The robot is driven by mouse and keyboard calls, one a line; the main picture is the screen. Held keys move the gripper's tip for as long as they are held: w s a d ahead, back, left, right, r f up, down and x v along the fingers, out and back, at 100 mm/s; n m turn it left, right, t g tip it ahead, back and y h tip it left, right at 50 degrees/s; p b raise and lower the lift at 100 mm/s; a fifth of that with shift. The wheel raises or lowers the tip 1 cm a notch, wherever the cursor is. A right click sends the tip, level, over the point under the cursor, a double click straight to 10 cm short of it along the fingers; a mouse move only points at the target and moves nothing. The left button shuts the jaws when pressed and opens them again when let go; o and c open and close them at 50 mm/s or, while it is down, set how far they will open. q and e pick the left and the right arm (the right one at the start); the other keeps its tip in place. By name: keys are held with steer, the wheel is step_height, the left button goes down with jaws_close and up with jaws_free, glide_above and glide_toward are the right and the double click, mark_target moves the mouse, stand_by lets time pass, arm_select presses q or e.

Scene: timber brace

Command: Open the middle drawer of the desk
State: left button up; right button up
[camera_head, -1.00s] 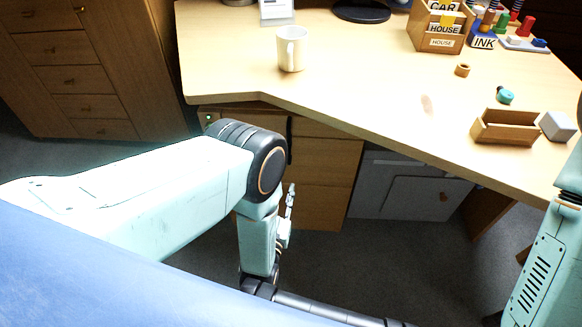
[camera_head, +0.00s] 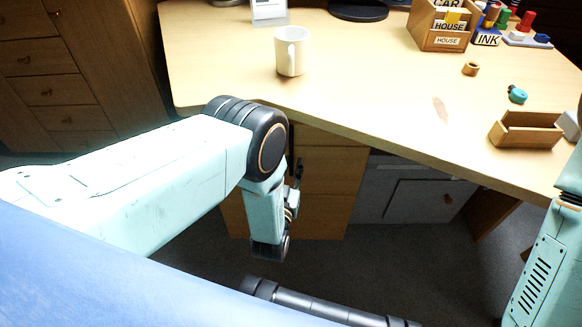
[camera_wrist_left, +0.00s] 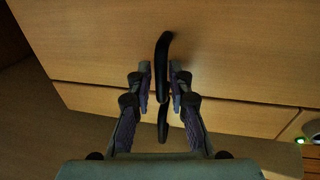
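The desk (camera_head: 365,95) has a wooden drawer unit (camera_head: 325,190) below its left part, partly hidden behind my left arm. My left gripper (camera_wrist_left: 161,78) shows in the left wrist view close to a wooden drawer front (camera_wrist_left: 235,45). A dark curved handle (camera_wrist_left: 163,50) lies between its two fingers. The fingers are near each other, and I cannot tell whether they press on the handle. A seam runs below this front, with another front (camera_wrist_left: 235,115) under it. In the head view the left gripper (camera_head: 293,197) is partly hidden behind its wrist. My right gripper is out of view.
A white mug (camera_head: 290,52) stands near the desk's edge above my left arm. A small wooden tray (camera_head: 527,130) and a letter box (camera_head: 440,28) are on the right. A wooden cabinet (camera_head: 60,85) stands far left. Dark floor is open below the desk.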

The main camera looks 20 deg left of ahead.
arm_select(q)
jaws_close()
steer(key=shift+a+f, duration=0.1)
stand_by(0.7)
